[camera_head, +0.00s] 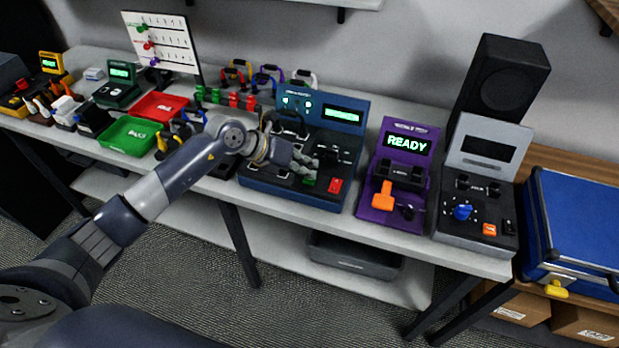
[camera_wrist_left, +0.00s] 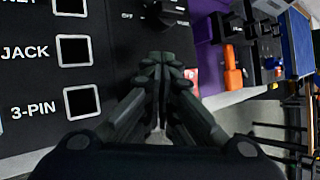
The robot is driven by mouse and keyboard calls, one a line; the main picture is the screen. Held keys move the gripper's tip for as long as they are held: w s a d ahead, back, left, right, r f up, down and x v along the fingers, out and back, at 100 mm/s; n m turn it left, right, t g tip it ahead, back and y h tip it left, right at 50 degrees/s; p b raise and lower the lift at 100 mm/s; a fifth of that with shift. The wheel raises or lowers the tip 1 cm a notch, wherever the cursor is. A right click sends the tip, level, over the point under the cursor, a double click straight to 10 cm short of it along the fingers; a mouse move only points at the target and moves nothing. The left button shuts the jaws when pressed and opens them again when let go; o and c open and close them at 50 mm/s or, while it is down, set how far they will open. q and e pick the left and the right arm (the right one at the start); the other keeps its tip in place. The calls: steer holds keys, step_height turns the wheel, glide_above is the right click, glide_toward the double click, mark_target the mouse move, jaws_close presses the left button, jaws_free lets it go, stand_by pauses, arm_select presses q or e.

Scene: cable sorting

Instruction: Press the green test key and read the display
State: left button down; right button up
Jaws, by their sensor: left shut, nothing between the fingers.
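The blue tester (camera_head: 262,186) stands on the bench, with a lit green display (camera_head: 343,115) at its upper right; its text is too small to read. The green key (camera_head: 308,181) is on its front edge, left of a red key (camera_head: 336,186). My left gripper (camera_head: 308,166) is shut and empty, its tips close above the green key; I cannot tell whether they touch it. In the left wrist view the shut fingers (camera_wrist_left: 163,62) point over the dark panel, with a sliver of the red key (camera_wrist_left: 192,76) beside them. The green key is not visible there.
Green (camera_head: 128,137) and red (camera_head: 160,107) trays lie to the left.

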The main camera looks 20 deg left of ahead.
stand_by(0.4)
arm_select(q)
steer(key=shift+r+p, duration=0.65)
steer(key=shift+r, duration=0.05)
steer(key=shift+r, duration=0.15)
step_height(320, 180, up, 5)
steer(key=p, duration=0.3)
steer(key=shift+p, duration=0.4)
